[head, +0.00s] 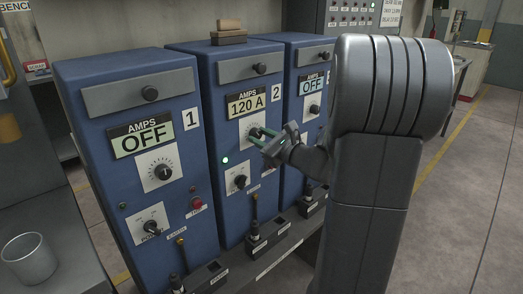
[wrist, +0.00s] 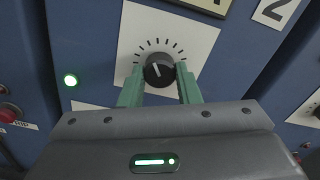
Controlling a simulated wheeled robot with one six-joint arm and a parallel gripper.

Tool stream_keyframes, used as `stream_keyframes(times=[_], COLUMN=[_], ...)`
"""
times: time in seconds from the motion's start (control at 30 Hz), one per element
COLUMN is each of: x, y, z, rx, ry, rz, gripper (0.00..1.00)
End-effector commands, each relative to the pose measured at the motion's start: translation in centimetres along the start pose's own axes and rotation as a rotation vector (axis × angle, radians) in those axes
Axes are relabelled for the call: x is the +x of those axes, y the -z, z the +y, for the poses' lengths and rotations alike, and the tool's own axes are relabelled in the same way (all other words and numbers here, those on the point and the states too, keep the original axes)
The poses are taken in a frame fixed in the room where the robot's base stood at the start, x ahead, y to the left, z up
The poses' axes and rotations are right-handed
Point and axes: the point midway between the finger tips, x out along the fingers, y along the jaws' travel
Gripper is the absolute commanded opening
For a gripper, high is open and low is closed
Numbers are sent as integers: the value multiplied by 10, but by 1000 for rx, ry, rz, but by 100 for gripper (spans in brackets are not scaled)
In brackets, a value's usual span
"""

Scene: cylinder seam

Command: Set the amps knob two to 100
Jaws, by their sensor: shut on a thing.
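The amps knob two (wrist: 159,70) is a black dial with a white pointer line on a white plate with tick marks. Its pointer leans slightly left of straight up in the wrist view. In the head view the blue machine two (head: 228,180) has a display (head: 246,104) reading 120 A.
Blue machine one (head: 90,120), reading OFF, stands on the left, and machine three (head: 292,80), also OFF, on the right. A lower knob (head: 240,181) and a lit green lamp (head: 225,160) are on machine two. A grey cup (head: 28,262) stands at lower left.

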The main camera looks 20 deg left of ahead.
Motion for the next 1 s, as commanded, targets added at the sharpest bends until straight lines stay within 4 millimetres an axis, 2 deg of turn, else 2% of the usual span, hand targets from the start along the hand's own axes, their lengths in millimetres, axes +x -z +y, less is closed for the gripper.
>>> stream_keyframes(times=[0.03,0.6,1.0], x=[0,0,0], y=[6,4,1], z=[3,1,0], rx=[-47,-562,-766], ry=[1,1,0], rz=[-3,-2,-2], gripper=[7,7,7])
